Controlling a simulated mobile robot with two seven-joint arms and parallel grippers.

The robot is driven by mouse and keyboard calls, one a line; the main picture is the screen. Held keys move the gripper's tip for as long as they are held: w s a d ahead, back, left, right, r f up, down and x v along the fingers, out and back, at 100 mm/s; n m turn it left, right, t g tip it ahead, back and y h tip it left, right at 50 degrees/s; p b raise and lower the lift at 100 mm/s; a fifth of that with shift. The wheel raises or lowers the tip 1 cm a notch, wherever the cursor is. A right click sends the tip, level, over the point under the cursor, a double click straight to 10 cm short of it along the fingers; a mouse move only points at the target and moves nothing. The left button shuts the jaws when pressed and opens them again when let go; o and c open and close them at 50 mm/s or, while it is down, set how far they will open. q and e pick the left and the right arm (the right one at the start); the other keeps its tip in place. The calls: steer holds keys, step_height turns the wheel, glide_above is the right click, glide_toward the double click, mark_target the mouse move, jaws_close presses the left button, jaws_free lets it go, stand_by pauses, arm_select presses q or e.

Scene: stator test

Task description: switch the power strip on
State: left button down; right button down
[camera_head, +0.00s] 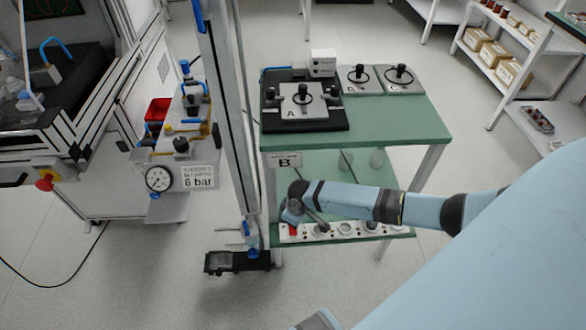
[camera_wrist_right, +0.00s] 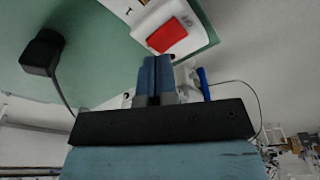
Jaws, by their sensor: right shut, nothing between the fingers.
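The white power strip (camera_head: 345,230) lies along the front edge of the green lower shelf of the bench in the head view. Its red rocker switch (camera_head: 293,231) is at the left end. The right wrist view shows the power strip (camera_wrist_right: 198,38) and the red switch (camera_wrist_right: 167,35) close up. My right gripper (camera_wrist_right: 154,60) is shut and empty, its blue fingertips just below the switch in that picture; I cannot tell whether they touch it. My left gripper is out of view.
A black plug with a cable (camera_wrist_right: 42,50) is near the strip. The green bench top (camera_head: 400,125) above carries black and grey fixtures with knobs. A grey upright post (camera_head: 232,110) stands just left of the bench. A pressure gauge (camera_head: 158,179) is farther left.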

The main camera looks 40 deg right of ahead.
mark_target(293, 230)
stand_by(0.7)
steer(key=shift+f+b, duration=0.35)
steer(key=shift+f, duration=0.25)
steer(key=shift+f, duration=0.55)
stand_by(0.3)
